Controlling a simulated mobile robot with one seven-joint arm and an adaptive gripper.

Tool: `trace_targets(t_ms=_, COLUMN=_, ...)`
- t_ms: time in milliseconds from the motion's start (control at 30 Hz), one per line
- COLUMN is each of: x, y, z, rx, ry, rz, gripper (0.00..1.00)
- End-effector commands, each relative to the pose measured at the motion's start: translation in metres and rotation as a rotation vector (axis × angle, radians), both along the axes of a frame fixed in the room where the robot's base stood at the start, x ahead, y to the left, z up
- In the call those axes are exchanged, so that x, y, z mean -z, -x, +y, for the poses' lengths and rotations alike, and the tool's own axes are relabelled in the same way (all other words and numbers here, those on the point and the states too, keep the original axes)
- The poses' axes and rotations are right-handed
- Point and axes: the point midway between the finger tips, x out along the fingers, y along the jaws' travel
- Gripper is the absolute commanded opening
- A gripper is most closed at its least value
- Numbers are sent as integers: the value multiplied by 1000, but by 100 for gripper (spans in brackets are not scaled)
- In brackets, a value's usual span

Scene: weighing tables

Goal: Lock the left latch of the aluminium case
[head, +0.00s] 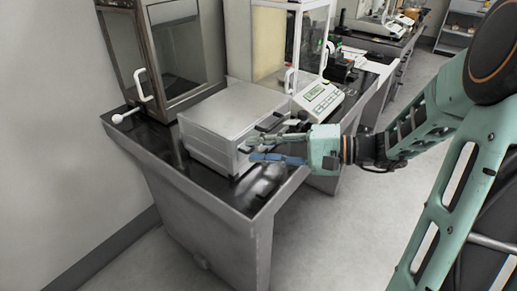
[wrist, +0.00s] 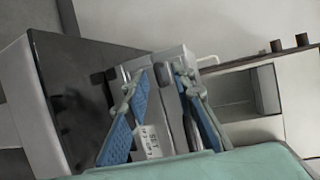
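The aluminium case (head: 225,112) lies closed on the black-topped table, its front side toward my gripper (head: 255,143). My gripper comes in from the right, its fingers spread apart just in front of that side. In the wrist view my gripper (wrist: 160,78) is open, with a blue-padded finger on each side. A narrow part of the grey case (wrist: 176,58) shows between and beyond the fingers, with a white printed label (wrist: 151,140) lower down. I cannot tell whether the fingers touch the case. The left latch is not clear in either view; the fingers cover part of the front side.
A glass-fronted cabinet with a white handle (head: 143,86) stands behind the case. A balance with a keypad (head: 319,97) and a glass enclosure stands close to the case's right. The table's front edge (head: 205,198) runs below. Open floor lies right of the table.

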Motion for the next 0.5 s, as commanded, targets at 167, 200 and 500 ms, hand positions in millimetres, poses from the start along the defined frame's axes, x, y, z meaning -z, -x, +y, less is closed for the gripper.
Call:
trace_targets(t_ms=167, x=-5, y=7, z=-29, rx=6, ry=3, rz=0, gripper=24)
trace_targets(t_ms=200, x=-7, y=9, z=-38, rx=7, ry=2, rz=-1, gripper=24)
trace_targets(t_ms=500, x=-18, y=25, z=-93, rx=3, ry=1, rz=0, gripper=24)
